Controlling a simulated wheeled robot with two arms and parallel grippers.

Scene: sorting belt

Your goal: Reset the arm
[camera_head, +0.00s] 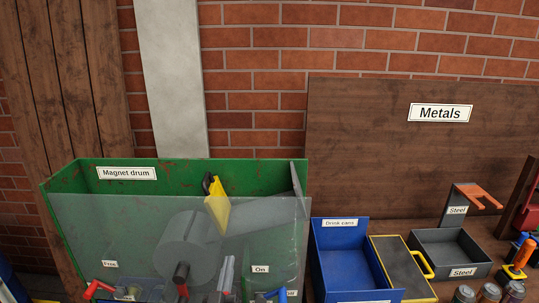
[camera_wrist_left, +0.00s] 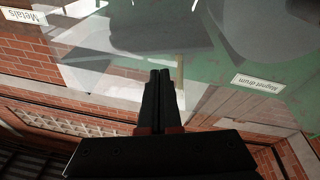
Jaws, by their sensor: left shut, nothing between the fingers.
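My left gripper (camera_head: 224,276) shows low in the head view, in front of the clear panel of the green magnet drum bin (camera_head: 165,180). Its dark fingers are together and empty. In the left wrist view the black fingers (camera_wrist_left: 161,78) lie side by side, pointing towards the clear panel, with nothing between them. Most of the left arm is out of the head view. My right gripper is in neither view.
The grey drum (camera_head: 189,245) sits behind the panel. A red lever (camera_head: 98,287) is at lower left.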

